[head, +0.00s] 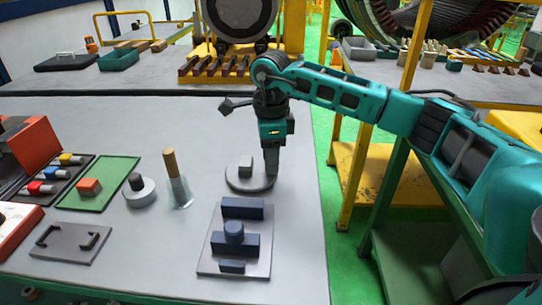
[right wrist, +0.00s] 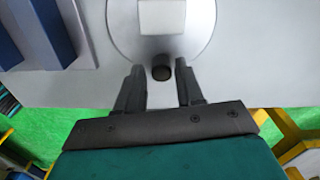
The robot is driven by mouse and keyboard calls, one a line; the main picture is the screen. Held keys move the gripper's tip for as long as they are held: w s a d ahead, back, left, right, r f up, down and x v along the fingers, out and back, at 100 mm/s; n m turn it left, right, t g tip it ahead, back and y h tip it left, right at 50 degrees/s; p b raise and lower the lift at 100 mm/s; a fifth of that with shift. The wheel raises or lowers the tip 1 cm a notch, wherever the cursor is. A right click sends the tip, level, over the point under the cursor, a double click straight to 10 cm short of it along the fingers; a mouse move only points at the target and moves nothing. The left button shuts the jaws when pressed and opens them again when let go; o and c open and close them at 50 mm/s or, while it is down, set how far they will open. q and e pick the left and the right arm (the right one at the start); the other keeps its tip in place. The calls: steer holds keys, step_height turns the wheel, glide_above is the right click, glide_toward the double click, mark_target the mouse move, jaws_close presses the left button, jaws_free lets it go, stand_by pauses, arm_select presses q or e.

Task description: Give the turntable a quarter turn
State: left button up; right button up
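The turntable (head: 240,184) is a round grey disc on the table, with a light block (head: 245,165) standing on it. In the right wrist view the disc (right wrist: 200,32) fills the top, with the pale block (right wrist: 162,16) near its middle. A short dark peg (right wrist: 161,73) stands at the disc's near edge. My right gripper (head: 272,172) points down at the disc's right edge. In the right wrist view its fingers (right wrist: 158,70) are open, one on each side of the peg, with small gaps. The peg is hidden in the head view. My left gripper is out of view.
A grey plate with dark blue blocks (head: 236,243) lies just in front of the turntable. A glass with a wooden-handled tool (head: 177,190) and a round grey piece (head: 139,192) stand to its left. The table's right edge is close by. Table behind the turntable is clear.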

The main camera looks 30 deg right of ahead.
steer(key=shift+o, duration=1)
step_height(320, 180, up, 13)
steer(key=p, duration=0.1)
steer(key=shift+f, duration=0.1)
